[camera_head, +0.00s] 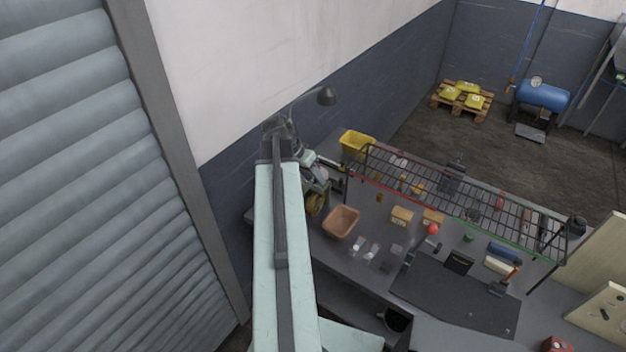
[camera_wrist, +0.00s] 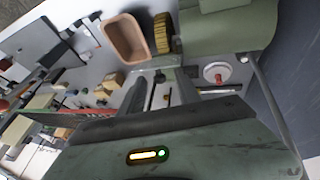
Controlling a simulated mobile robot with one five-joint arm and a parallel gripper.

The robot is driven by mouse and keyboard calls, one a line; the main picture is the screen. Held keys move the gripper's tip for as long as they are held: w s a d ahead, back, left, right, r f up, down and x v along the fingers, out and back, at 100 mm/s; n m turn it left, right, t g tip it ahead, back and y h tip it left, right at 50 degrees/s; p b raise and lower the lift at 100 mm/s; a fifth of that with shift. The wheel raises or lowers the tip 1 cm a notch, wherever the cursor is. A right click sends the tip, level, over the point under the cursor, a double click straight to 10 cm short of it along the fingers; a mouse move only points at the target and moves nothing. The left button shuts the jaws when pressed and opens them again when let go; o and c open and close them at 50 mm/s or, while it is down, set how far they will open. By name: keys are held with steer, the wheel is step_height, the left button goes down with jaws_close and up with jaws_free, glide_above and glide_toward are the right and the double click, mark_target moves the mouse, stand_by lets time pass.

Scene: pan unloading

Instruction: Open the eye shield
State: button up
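A green bench grinder (camera_head: 313,182) stands at the left end of the workbench, partly behind my arm. In the wrist view its green body (camera_wrist: 235,28) fills the upper right, with a yellow-brown wheel (camera_wrist: 162,33) beside it. A pale disc with a red knob (camera_wrist: 217,73) shows to the right of my fingers. I cannot clearly make out the eye shield in either view. My gripper (camera_wrist: 161,76) is open, its two dark fingers apart, with nothing clearly held between them. In the head view the arm largely hides it.
A tan bin (camera_head: 341,222) stands on the bench right of the grinder. A yellow bin (camera_head: 356,144) is behind it. A wire rack (camera_head: 450,195) runs over the bench, with small items below. A lamp (camera_head: 326,96) rises near the wall. A roller shutter (camera_head: 70,150) is at left.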

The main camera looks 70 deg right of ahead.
jaws_close()
steer(key=shift+s+d+r+y+p, duration=0.1)
steer(key=shift+d+r+y+p, duration=0.05)
steer(key=shift+d+y+p, duration=0.55)
steer(key=shift+s+d+f+n+t+y, duration=0.1)
steer(key=shift+d+f+n+t+y, duration=0.15)
steer(key=shift+y, duration=0.2)
steer(key=shift+d+f+n+t+y, duration=0.15)
steer(key=shift+d+y, duration=0.15)
steer(key=shift+y, duration=0.15)
steer(key=shift+s+y, duration=0.15)
steer(key=shift+y, duration=0.35)
jaws_free()
steer(key=shift+r, duration=0.15)
